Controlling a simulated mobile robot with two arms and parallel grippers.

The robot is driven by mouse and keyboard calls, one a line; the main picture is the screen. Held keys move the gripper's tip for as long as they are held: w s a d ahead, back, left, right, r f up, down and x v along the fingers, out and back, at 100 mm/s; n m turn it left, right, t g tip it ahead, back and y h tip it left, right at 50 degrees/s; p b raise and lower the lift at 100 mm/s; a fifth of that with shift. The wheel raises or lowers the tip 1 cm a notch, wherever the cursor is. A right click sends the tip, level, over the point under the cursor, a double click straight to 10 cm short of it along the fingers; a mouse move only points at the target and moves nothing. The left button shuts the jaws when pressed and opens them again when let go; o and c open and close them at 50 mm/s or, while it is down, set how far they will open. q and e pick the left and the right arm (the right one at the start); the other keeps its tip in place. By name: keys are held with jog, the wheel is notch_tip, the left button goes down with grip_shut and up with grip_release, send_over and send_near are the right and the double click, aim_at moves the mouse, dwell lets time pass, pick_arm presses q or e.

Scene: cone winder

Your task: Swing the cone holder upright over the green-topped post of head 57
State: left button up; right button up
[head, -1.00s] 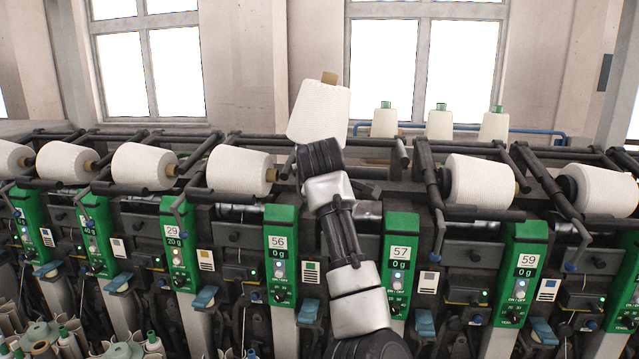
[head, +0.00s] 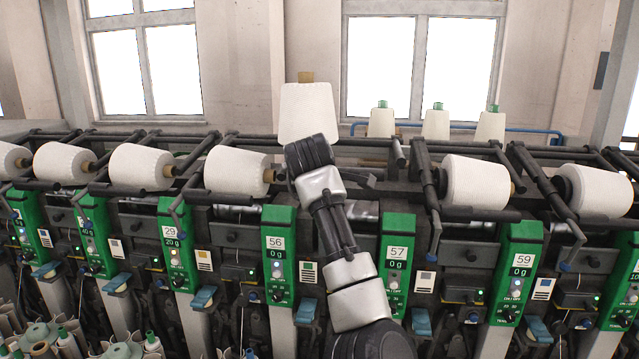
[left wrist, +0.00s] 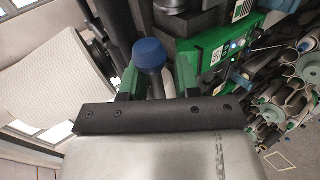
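The white yarn cone (head: 306,115) of the cone holder stands nearly upright, its brown tube end up, above the machine's rail between heads 56 and 57. It also shows in the left wrist view (left wrist: 50,75). The green post of head 57 (head: 396,262) is right of my left forearm. My left gripper (head: 308,152) is just below the cone and hides most of the holder. In the left wrist view, the holder's blue-tipped handle (left wrist: 149,54) lies between the two green fingers, which appear closed on its stem. My right gripper is not in view.
Cones on neighbouring holders lie tilted on both sides, the nearest being a left cone (head: 237,171) and a right cone (head: 474,182). Several green-tipped cones (head: 437,124) stand behind the rail. Dark holder bars (head: 428,190) stick up right of my arm.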

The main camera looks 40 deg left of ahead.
pick_arm(q)
jog(key=shift+o, duration=0.2)
jog(key=shift+d, duration=0.1)
jog(key=shift+s+d+r+b, duration=0.1)
jog(key=shift+s+r+b, duration=0.05)
jog(key=shift+s+b, duration=0.15)
jog(key=b+v, duration=0.3)
jog(key=v, duration=0.7)
dwell(0.8)
